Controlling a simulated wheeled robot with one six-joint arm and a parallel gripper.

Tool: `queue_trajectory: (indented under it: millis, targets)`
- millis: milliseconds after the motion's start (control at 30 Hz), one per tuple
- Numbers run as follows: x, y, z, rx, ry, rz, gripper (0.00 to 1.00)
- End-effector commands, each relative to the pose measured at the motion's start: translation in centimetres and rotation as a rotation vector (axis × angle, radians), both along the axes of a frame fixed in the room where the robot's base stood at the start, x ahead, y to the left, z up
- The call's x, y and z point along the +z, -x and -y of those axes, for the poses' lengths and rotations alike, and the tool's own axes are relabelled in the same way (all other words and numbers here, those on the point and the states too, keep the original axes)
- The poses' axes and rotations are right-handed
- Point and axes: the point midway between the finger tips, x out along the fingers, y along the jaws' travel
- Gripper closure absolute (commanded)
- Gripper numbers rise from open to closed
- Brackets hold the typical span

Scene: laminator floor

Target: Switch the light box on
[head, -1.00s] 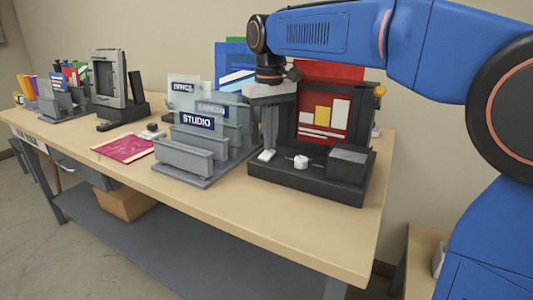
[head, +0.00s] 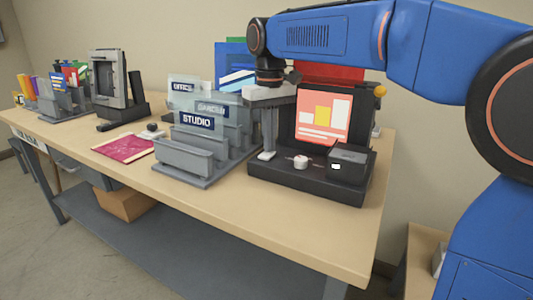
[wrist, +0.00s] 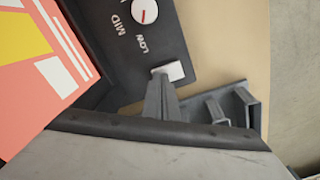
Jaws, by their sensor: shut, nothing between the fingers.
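The light box (head: 310,180) stands at the right end of the table, with a black base and an upright panel (head: 322,118). The panel glows pale salmon with white and yellow shapes; it also shows in the wrist view (wrist: 35,60). A small white light (head: 336,166) shows on the base. A white switch (wrist: 174,71) sits at the base's edge, and the white dial (wrist: 145,12) has LOW and MID marks. My gripper (head: 268,150) is shut and empty, pointing down at the switch. Its tips are at the switch; I cannot tell whether they touch it.
A grey stepped rack (head: 185,160) with sign plates, one reading STUDIO, stands just left of the light box. A magenta sheet (head: 124,148) and a grey press-like device (head: 108,80) are further left. The table's front strip (head: 260,220) is clear.

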Motion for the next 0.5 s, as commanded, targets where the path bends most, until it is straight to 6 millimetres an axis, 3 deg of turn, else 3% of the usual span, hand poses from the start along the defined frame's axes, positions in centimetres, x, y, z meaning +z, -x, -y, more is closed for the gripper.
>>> queue_trajectory:
  millis: [500]
  targets:
    - [3.4, 0.0, 0.0, 0.000, -0.001, 0.002, 1.00]
